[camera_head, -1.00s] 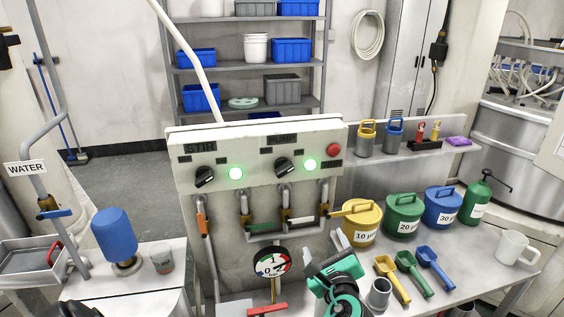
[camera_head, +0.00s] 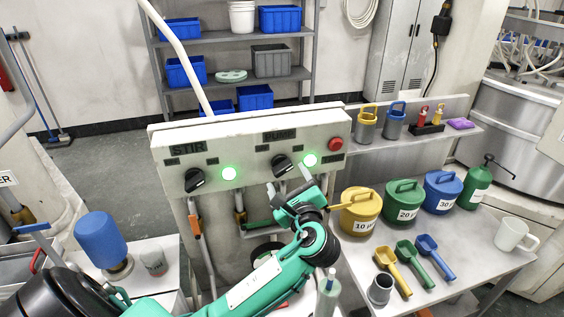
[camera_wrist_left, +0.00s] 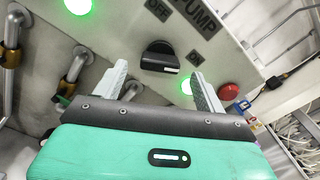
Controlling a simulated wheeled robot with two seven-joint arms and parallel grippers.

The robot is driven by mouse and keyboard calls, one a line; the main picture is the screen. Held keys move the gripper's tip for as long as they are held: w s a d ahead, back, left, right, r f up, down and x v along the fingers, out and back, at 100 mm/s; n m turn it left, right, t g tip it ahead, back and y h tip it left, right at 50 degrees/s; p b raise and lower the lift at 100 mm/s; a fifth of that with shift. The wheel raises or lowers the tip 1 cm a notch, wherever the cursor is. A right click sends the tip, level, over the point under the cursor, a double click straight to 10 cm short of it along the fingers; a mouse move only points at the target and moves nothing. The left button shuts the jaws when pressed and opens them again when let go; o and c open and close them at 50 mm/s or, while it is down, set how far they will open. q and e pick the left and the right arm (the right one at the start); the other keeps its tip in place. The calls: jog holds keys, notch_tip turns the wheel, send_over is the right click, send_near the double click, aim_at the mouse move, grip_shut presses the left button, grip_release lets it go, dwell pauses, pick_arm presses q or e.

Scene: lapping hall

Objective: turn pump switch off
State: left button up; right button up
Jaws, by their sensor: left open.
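The pump switch (camera_head: 281,163) is a black rotary knob under the PUMP label on the pale control panel (camera_head: 235,143). In the left wrist view the knob (camera_wrist_left: 160,56) sits between OFF and ON labels, its white mark toward the ON side. The green lamp (camera_head: 310,160) right of the knob is lit. My left gripper (camera_head: 290,184) is open just below and in front of the knob. In the left wrist view its two fingers (camera_wrist_left: 160,86) lie apart on either side below the knob, with no contact visible. My right gripper is not in view.
The stir knob (camera_head: 195,180) and its lit green lamp (camera_head: 229,173) are left on the panel. A red button (camera_head: 335,144) is at its right end. Pipes and valves hang below.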

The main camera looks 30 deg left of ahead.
aim_at(284, 171)
pick_arm(q)
jog(key=p+x, duration=0.1)
jog(key=x, duration=0.3)
jog(key=shift+w+a+r, duration=0.1)
jog(key=shift+w, duration=0.05)
jog(key=shift+w+a, duration=0.4)
jog(key=shift+a, duration=0.1)
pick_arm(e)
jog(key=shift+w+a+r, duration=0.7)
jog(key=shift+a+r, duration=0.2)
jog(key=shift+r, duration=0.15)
pick_arm(q)
jog(key=shift+c, duration=0.8)
jog(key=shift+d, duration=0.1)
jog(key=c, duration=0.8)
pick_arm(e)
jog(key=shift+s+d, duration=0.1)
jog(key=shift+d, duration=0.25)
